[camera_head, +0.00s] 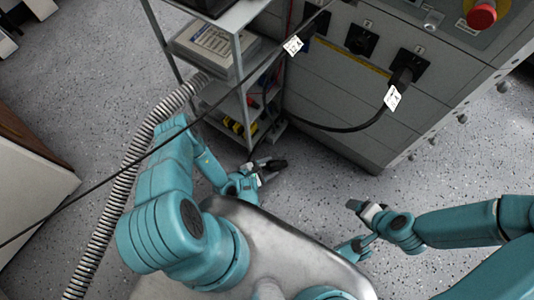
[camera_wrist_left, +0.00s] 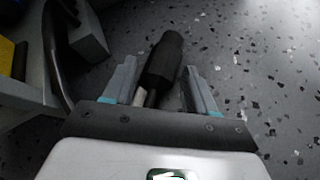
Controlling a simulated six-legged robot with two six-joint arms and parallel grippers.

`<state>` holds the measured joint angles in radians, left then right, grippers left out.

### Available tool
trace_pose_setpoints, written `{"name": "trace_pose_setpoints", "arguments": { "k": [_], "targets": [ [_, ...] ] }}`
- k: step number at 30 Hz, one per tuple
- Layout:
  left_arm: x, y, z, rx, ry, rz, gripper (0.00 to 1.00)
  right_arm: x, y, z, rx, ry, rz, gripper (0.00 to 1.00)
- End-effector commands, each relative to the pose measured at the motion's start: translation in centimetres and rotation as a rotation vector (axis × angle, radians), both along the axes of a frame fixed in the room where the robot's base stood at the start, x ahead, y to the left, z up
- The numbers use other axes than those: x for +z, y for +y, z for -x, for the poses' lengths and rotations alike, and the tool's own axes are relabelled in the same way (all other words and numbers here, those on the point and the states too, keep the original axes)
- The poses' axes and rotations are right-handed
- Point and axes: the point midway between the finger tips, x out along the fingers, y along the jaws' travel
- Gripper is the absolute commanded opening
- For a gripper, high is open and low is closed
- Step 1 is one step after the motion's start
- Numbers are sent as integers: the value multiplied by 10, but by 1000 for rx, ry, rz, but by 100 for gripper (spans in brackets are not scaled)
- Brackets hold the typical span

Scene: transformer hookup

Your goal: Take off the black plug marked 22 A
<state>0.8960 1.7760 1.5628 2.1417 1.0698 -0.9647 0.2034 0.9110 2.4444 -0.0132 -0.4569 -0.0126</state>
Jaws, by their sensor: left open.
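A black plug (camera_head: 403,77) sits in the right socket of the grey cabinet, with a white tag (camera_head: 393,98) on its cable. Another black plug (camera_head: 307,29) is at the left socket, with a second white tag (camera_head: 293,46). The writing on both tags is too small to read. My left gripper (camera_head: 268,173) is open, low beside the shelf and well apart from the cabinet plugs. A loose black connector (camera_wrist_left: 163,62) shows between its spread fingers in the left wrist view; I cannot tell whether they touch. My right gripper (camera_head: 365,208) is in front of the cabinet, touching no plug.
The grey cabinet (camera_head: 335,95) has an empty-looking middle socket (camera_head: 361,40) and a red knob (camera_head: 481,16). A metal shelf (camera_head: 238,72) stands left of it. A ribbed hose (camera_head: 118,195) and a thin black cable cross the left side. Speckled floor (camera_head: 330,170) is clear in front.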

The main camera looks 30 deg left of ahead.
Motion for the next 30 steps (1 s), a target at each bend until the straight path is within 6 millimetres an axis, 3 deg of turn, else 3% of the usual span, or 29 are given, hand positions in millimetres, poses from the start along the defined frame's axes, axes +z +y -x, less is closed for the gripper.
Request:
{"name": "trace_pose_setpoints", "arguments": {
  "k": [10, 11, 15, 16, 17, 20, 30],
  "targets": [
    [-1, -2, 3, 2, 1, 0, 56, 0, 0, 0, 0, -1, 0, 79],
    [-1, -2, 3, 1, 0, 1, 53, 0, 0, 0, -1, -2, 0, 79],
    [-1, -2, 2, 2, 1, 0, 10, 0, 0, 0, 0, -1, 0, 79],
    [-1, -2, 2, 2, 1, 0, 10, 0, 0, 0, 0, -1, 0, 79],
    [-1, -2, 2, 1, 0, 1, 39, 0, 0, 0, 0, -1, 0, 79],
    [-1, -2, 2, 1, 0, 1, 6, 0, 0, 0, 0, -1, 0, 79],
    [-1, -1, 9, 3, 2, 1, 6, 2, 0, 0, 0, -1, 0, 79]
  ]
}}
